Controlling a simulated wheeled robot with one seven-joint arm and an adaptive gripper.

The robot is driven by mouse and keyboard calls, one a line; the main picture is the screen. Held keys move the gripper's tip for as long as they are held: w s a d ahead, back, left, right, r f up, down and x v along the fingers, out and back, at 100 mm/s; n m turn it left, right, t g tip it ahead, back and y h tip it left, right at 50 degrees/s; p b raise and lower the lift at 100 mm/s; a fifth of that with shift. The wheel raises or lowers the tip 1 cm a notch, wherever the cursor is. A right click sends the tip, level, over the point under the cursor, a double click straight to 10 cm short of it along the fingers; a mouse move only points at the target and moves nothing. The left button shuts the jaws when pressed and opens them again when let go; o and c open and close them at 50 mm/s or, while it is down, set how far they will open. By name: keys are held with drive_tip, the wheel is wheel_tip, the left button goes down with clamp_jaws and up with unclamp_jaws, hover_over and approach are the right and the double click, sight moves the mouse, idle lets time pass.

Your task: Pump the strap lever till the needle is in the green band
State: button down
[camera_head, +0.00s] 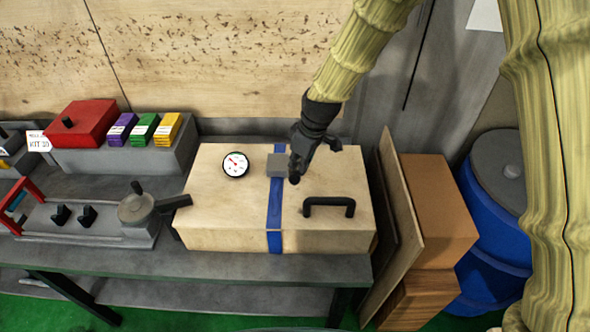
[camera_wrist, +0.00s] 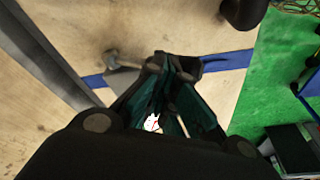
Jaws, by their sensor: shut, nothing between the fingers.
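A pale wooden crate (camera_head: 215,208) stands on the bench with a blue strap (camera_head: 274,207) around it. A grey block (camera_head: 277,165), apparently the strap's ratchet, sits on the strap; I cannot make out its lever clearly. A round white gauge (camera_head: 235,164) with a red needle lies left of the block; the needle points to the upper left, and the green band is too small to place. My gripper (camera_head: 294,179) is shut and empty, just right of the block. In the wrist view the fingers (camera_wrist: 172,68) are over the blue strap (camera_wrist: 228,61), and contact is unclear.
A black handle (camera_head: 329,206) rises from the crate's right front. A clamp-like fixture (camera_head: 137,208) with a dark arm stands close to the crate's left. Boards (camera_head: 398,215), boxes (camera_head: 438,200) and a blue barrel (camera_head: 497,200) stand at right.

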drive_tip(key=shift+s+f+b, duration=0.55)
drive_tip(key=shift+s+f, duration=0.1)
drive_tip(key=shift+f, duration=0.6)
drive_tip(key=shift+w+f, duration=0.25)
drive_tip(key=shift+w, duration=0.1)
drive_tip(key=shift+s+d+r, duration=0.15)
drive_tip(key=shift+s+r, duration=0.05)
drive_tip(key=shift+s, duration=0.05)
drive_tip(key=shift+s+d+r+p, duration=0.35)
drive_tip(key=shift+s+d, duration=0.1)
drive_tip(key=shift+d, duration=0.25)
drive_tip(key=shift+s+d, duration=0.2)
drive_tip(key=shift+d, duration=0.35)
drive_tip(key=shift+a+r, duration=0.1)
